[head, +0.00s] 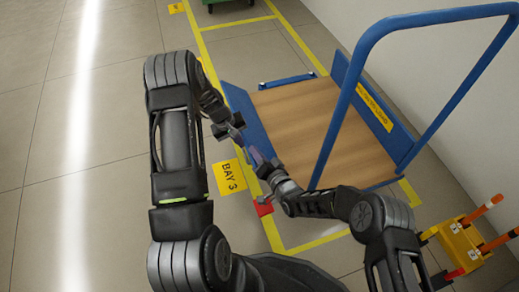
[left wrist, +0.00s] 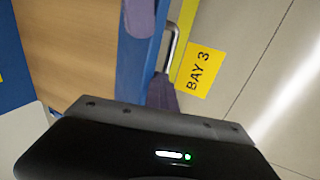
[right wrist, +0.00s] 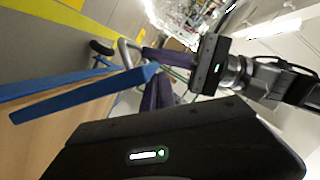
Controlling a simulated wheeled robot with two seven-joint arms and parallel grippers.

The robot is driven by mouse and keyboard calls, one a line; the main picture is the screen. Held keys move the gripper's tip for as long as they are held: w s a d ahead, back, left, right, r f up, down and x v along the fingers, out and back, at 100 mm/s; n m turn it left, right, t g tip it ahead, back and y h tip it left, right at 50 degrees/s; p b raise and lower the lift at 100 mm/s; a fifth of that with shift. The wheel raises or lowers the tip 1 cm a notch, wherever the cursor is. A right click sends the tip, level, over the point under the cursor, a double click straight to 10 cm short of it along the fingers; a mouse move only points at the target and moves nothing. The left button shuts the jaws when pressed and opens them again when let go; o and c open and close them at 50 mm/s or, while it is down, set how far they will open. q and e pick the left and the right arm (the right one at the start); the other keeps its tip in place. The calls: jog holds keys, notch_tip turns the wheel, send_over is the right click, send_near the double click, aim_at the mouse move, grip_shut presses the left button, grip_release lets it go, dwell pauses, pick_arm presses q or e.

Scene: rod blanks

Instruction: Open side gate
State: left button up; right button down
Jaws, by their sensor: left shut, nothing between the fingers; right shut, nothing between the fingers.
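A cart with a wooden deck (head: 325,120) stands in the head view. Its near-left side gate (head: 243,112) is a blue panel along the deck's left edge; the left wrist view shows its blue edge (left wrist: 132,65). A bent silver bar (left wrist: 174,45) sits beside that edge, and it also shows in the right wrist view (right wrist: 124,50). My left gripper (head: 238,122) is shut and empty at the gate's outer side. My right gripper (head: 257,160) is shut and empty near the gate's front end. I cannot tell whether either touches the gate or bar.
A blue push handle (head: 347,97) rises over the deck's front right. A blue panel with a yellow label (head: 374,106) lines the far side by the wall. A red block (head: 263,207) lies near the BAY 3 floor sign (head: 229,177). A yellow box (head: 462,245) stands right. Left floor is clear.

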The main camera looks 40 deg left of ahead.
pick_arm(q)
jog(key=o, duration=0.3)
jog(key=shift+w+d+r, duration=0.15)
jog(key=shift+w+d, duration=0.05)
jog(key=shift+d, duration=0.2)
pick_arm(e)
jog(key=shift+s+f, duration=0.1)
pick_arm(q)
jog(key=shift+o, duration=0.7)
jog(key=shift+r, duration=0.4)
pick_arm(e)
jog(key=shift+f, duration=0.1)
pick_arm(q)
jog(key=a+v, duration=0.1)
jog(key=v, duration=1)
jog(key=shift+s, duration=0.3)
jog(key=shift+f, duration=0.1)
